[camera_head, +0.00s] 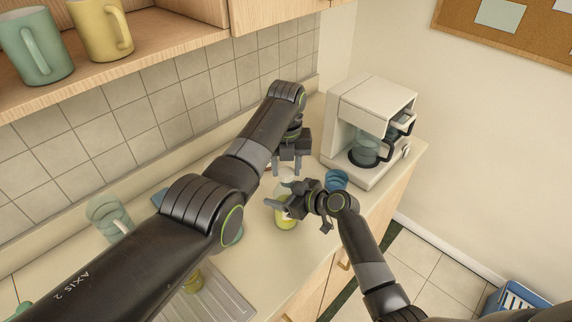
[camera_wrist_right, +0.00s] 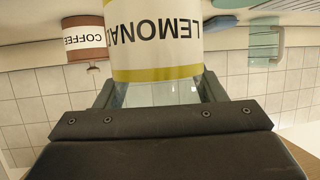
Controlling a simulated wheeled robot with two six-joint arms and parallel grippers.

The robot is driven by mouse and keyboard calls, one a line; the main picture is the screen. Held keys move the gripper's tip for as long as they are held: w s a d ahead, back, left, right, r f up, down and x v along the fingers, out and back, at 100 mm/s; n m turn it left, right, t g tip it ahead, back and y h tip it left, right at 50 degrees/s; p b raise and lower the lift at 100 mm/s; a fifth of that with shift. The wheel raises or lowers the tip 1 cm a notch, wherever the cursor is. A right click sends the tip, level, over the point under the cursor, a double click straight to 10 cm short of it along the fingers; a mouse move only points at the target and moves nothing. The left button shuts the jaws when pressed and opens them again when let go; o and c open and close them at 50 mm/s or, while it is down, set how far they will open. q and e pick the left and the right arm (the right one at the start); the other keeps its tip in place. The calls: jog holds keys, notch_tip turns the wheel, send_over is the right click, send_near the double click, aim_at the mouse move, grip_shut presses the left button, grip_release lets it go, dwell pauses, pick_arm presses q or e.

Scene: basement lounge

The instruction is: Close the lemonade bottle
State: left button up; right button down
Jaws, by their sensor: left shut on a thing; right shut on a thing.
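The lemonade bottle (camera_head: 285,217) stands on the counter, clear with yellow-green contents. In the right wrist view its white label with a yellow band (camera_wrist_right: 155,45) fills the upper middle, upside down. My right gripper (camera_head: 280,200) comes in from the right and is shut on the bottle, one finger on each side. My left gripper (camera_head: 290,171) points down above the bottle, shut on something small. What it holds is hidden between its fingers, so I cannot tell if it is the cap. The bottle's mouth is also not clear to see.
A white coffee maker (camera_head: 373,115) with a glass pot stands at the right. A blue cup (camera_head: 337,179) is close to the right gripper. A clear mug (camera_head: 108,214) stands at the left. A coffee canister (camera_wrist_right: 84,40) shows in the right wrist view. Mugs sit on the shelf.

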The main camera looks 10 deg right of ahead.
pick_arm(q)
jog(key=shift+m, duration=1.2)
jog(key=o, duration=0.9)
jog(key=shift+o, duration=0.2)
jog(key=shift+r, duration=0.1)
jog(key=shift+r, duration=2.15)
jog(key=shift+c, duration=0.2)
